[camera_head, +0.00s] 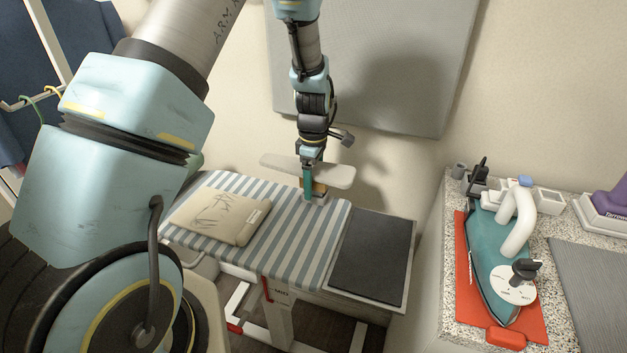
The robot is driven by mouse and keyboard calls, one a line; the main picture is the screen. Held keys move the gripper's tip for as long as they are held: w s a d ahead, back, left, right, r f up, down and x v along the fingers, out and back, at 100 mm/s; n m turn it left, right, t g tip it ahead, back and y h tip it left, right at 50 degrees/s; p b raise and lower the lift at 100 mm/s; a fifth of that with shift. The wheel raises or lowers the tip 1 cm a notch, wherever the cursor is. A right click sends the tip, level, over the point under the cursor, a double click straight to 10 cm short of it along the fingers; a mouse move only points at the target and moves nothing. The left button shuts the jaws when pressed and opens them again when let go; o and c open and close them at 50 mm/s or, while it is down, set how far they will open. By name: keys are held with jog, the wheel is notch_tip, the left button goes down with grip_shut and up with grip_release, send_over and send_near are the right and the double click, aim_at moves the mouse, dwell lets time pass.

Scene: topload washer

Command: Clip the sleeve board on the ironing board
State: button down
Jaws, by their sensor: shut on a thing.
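The sleeve board (337,175) is a narrow cream board with rounded ends, near the far right part of the ironing board. My gripper (313,183) points down over the middle of the sleeve board and is shut on it. A teal finger and a small brownish part below the board show there; the clip itself is mostly hidden. The ironing board (287,250) has a grey-blue and white striped cover. The sleeve board's underside is at or just above the cover's far edge; I cannot tell whether they touch.
A folded beige cloth (222,214) lies on the left of the ironing board. A dark rest pad (372,257) adjoins its right end. A counter at right holds a teal iron (497,262) on a red mat (463,290). A grey panel (375,60) hangs behind.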

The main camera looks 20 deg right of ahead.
jog(key=shift+f+b, duration=0.55)
jog(key=shift+f, duration=0.4)
grip_release()
notch_tip(320, 180, up, 11)
jog(key=shift+f+b, duration=0.1)
jog(key=shift+b, duration=1.05)
